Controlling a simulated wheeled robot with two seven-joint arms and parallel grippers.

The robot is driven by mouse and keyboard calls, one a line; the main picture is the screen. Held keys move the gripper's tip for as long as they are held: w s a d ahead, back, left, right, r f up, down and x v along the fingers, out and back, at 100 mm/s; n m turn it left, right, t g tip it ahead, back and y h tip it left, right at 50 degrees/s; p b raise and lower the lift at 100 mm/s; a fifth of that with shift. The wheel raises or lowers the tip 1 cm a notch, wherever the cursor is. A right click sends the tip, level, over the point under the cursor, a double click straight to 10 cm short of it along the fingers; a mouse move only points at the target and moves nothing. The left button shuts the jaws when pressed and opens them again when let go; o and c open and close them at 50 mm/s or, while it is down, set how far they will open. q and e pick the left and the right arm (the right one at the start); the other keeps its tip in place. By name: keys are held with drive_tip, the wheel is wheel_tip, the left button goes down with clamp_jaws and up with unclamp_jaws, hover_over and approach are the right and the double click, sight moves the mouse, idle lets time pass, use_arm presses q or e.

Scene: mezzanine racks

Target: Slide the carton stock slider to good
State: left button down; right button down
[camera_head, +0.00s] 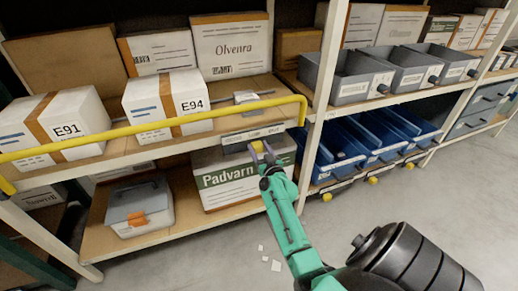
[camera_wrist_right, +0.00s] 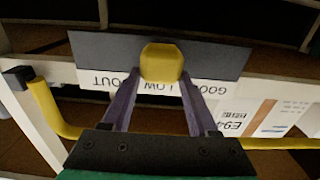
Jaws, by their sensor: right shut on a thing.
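The carton stock slider is a dark grey plate (camera_head: 252,134) on the front edge of the middle shelf. My left gripper is out of view.
A yellow rail (camera_head: 150,128) runs along the shelf front, beside cartons E91 (camera_head: 62,122) and E94 (camera_head: 160,98). The Padvarn carton (camera_head: 225,180) stands below the slider, near a grey toolbox (camera_head: 138,206). Blue bins (camera_head: 345,150) are at right. Paper scraps (camera_head: 275,265) lie on the floor.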

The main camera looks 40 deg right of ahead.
sight(233, 146)
drive_tip(key=w+a+p, duration=0.1)
drive_tip(key=a, duration=0.1)
drive_tip(key=w+a+p, duration=0.1)
drive_tip(key=a, duration=0.2)
drive_tip(key=a+p, duration=0.1)
drive_tip(key=a, duration=0.2)
drive_tip(key=shift+w, duration=0.4)
drive_tip(key=shift+f, duration=0.1)
drive_tip(key=shift+c, duration=1)
unclamp_jaws()
drive_tip(key=shift+a, duration=0.1)
drive_tip(key=shift+o, duration=0.2)
